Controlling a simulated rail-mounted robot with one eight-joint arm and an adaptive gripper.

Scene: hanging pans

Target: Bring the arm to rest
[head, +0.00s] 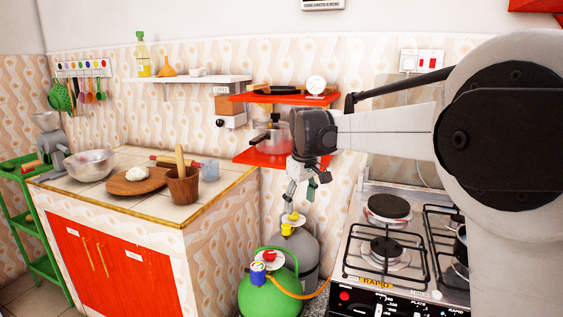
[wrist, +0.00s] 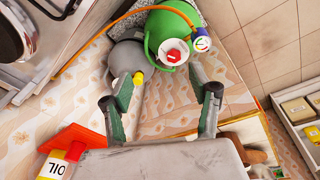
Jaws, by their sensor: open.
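My arm reaches in from the right in the head view, and my gripper (head: 301,186) hangs pointing down in front of the tiled wall, left of the stove. In the wrist view, my gripper (wrist: 163,100) has its two fingers spread wide apart with nothing between them. It is above the gas cylinders, apart from them. The green gas cylinder (head: 270,293) and the grey gas cylinder (head: 295,247) stand on the floor below; the green one also shows in the wrist view (wrist: 170,28).
A red shelf (head: 265,158) with a pot (head: 272,137) is close behind my gripper. The stove (head: 390,250) is to the right. A counter (head: 140,205) with a bowl, board and mortar is to the left. An orange hose (head: 302,295) runs from the green cylinder.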

